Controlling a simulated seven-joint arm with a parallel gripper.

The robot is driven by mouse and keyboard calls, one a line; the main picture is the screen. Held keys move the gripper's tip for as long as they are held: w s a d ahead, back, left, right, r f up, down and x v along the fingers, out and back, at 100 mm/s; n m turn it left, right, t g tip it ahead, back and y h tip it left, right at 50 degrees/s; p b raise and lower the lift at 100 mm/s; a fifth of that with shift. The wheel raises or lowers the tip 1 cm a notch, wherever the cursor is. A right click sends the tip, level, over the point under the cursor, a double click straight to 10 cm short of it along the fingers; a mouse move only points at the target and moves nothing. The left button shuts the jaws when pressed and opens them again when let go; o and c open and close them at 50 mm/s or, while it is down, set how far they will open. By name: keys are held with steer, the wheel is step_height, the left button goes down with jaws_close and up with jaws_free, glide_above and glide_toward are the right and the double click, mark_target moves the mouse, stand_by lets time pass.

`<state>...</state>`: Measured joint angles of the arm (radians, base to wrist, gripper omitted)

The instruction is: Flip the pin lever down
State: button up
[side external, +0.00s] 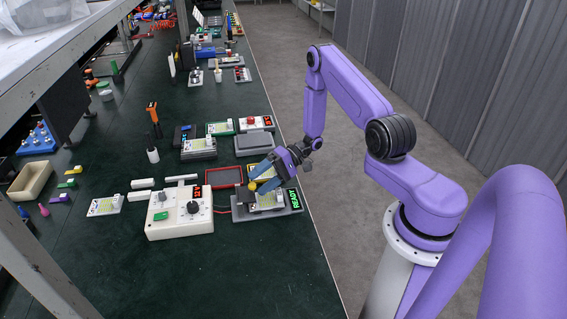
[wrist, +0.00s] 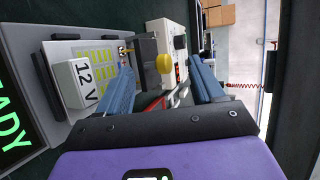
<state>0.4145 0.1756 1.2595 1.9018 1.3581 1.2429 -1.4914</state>
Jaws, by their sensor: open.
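The pin lever shows as a yellow ball knob (wrist: 164,63) by a dark grey block (wrist: 145,62) on the fixture. In the side view the knob (side external: 252,187) is at the fixture's left part. My gripper (side external: 261,178) is over the fixture, tilted down to the left. In the wrist view its blue fingers (wrist: 163,72) are apart, with the knob in the gap between them. I cannot tell whether either finger touches the knob. The lever's shaft is mostly hidden. The grey fixture (side external: 240,215) has a green READY display (side external: 293,199).
A white block marked 12 V (wrist: 83,84) sits on the fixture beside the left finger. A cream control box (side external: 180,217) with a dark dial stands left of the fixture. A red-rimmed tray (side external: 224,177) lies behind. The green bench front is clear.

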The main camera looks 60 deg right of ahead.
steer(key=v, duration=1.6)
steer(key=shift+s, duration=0.1)
steer(key=s+a+r+n+g+h, duration=0.3)
steer(key=a+r+n+g, duration=0.15)
steer(key=a, duration=0.45)
steer(key=s+a+r+n+g+h, duration=0.2)
steer(key=a+r+n+g+h, duration=0.25)
steer(key=a, duration=0.45)
steer(key=s+a+r+n+t+h, duration=0.2)
steer(key=s+a+r+n, duration=0.1)
steer(key=s, duration=0.5)
steer(key=s+a+r+n+t+h, duration=0.2)
steer(key=s+n, duration=0.4)
steer(key=s, duration=0.3)
steer(key=shift+s+a+r+h, duration=0.3)
steer(key=shift+a+r+h, duration=0.4)
steer(key=shift+r, duration=0.65)
